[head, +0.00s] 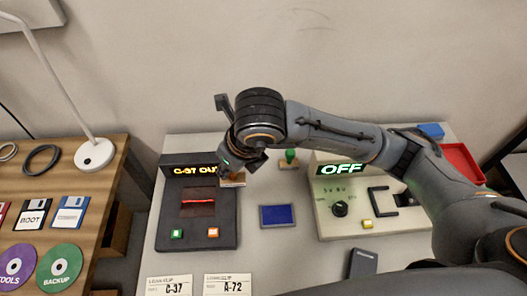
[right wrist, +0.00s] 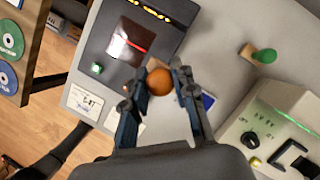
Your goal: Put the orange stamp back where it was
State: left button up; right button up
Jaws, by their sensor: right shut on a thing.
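My right gripper (head: 240,160) reaches in from the right and hangs over the upper right corner of the dark scanner box (head: 170,222). In the right wrist view its fingers (right wrist: 160,92) are shut around the round orange knob of the orange stamp (right wrist: 160,79). The stamp's light base (head: 233,181) shows just under the gripper in the head view; I cannot tell whether it touches anything. A green stamp (head: 290,158) stands on the table to the right, also in the right wrist view (right wrist: 263,56). My left gripper is not in view.
A blue ink pad (head: 275,216) lies between the scanner box and a pale box reading OFF (head: 330,222). Cards C-37 (head: 169,288) and A-72 (head: 228,287) lie in front. A red tray (head: 462,165) is at the right. Bare table surrounds the pad.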

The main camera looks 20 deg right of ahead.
jog(key=w+d+f+b, duration=0.2)
jog(key=w+f, duration=0.1)
jog(key=f, duration=0.1)
jog(key=w+d+f+b, duration=0.2)
jog(key=w+d+f, duration=0.1)
jog(key=w+f, duration=0.1)
jog(key=w+d+f+b, duration=0.2)
jog(key=w+f, duration=0.1)
jog(key=f, duration=0.1)
jog(key=shift+w+d+f+b, duration=0.25)
jog(key=shift+w+f+b, duration=0.05)
jog(key=shift+w+f, duration=0.1)
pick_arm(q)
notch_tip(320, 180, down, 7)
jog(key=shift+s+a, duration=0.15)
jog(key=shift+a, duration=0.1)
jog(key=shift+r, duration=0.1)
pick_arm(e)
jog(key=o, duration=0.5)
jog(key=shift+f, duration=0.15)
jog(key=o, duration=0.4)
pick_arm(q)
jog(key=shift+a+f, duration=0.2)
